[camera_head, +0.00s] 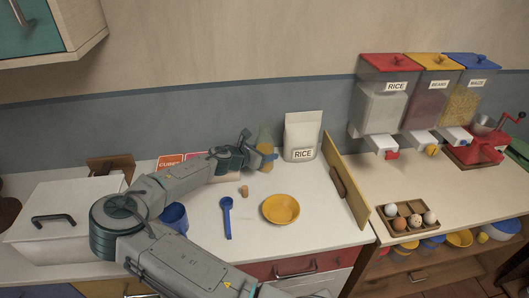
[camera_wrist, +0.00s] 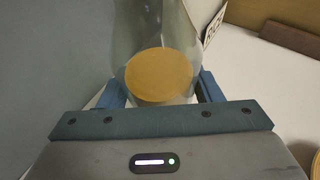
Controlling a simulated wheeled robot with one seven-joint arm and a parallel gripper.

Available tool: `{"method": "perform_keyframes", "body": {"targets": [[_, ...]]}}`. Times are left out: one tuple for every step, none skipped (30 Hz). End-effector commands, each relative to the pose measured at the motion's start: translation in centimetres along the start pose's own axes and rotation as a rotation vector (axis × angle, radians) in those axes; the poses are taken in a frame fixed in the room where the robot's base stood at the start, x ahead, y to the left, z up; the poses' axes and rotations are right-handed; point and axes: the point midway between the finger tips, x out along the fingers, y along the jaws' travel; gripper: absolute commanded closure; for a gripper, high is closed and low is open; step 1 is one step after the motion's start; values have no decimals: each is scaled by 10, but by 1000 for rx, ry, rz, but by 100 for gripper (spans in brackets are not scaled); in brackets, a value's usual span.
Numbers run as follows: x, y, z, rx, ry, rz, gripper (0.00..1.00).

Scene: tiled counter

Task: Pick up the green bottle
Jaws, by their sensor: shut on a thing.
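The green bottle (camera_head: 265,139) is at the back of the white counter, left of the rice bag, with a yellowish lower part. My gripper (camera_head: 258,155) reaches it from the left and is shut on it. In the wrist view the bottle (camera_wrist: 156,35) is see-through, with a round orange-tan disc inside its outline, and the blue fingers of my gripper (camera_wrist: 160,92) stand on both sides of it. My gripper hides part of the bottle in the head view. I cannot tell whether its base touches the counter.
A white rice bag (camera_head: 302,137) stands close on the right. A small tan cork-like piece (camera_head: 244,190), a blue spoon (camera_head: 227,216) and a yellow bowl (camera_head: 281,209) lie in front. A wooden board (camera_head: 346,187) edges the counter's right side. A white lidded box (camera_head: 62,220) is at left.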

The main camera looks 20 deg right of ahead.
Motion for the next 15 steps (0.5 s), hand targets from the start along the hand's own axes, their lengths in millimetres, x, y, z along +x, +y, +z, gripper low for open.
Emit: {"method": "perform_keyframes", "body": {"targets": [[0, 0, 1, 1, -1, 1, 87], [0, 0, 2, 1, -1, 1, 87], [-1, 0, 2, 1, -1, 1, 87], [-1, 0, 2, 1, -1, 1, 87], [-1, 0, 3, 2, -1, 1, 87], [-2, 0, 4, 2, -1, 1, 87], [-2, 0, 5, 3, -1, 1, 87], [-3, 1, 7, 3, 0, 1, 87], [-4, 1, 9, 3, 0, 2, 87], [-4, 1, 11, 3, 0, 2, 87], [-5, 1, 13, 3, 0, 2, 87], [-7, 1, 16, 4, 0, 2, 87], [-8, 1, 19, 5, 0, 2, 87], [-9, 0, 22, 4, 0, 2, 87], [-11, 1, 26, 5, 0, 2, 87]]}}
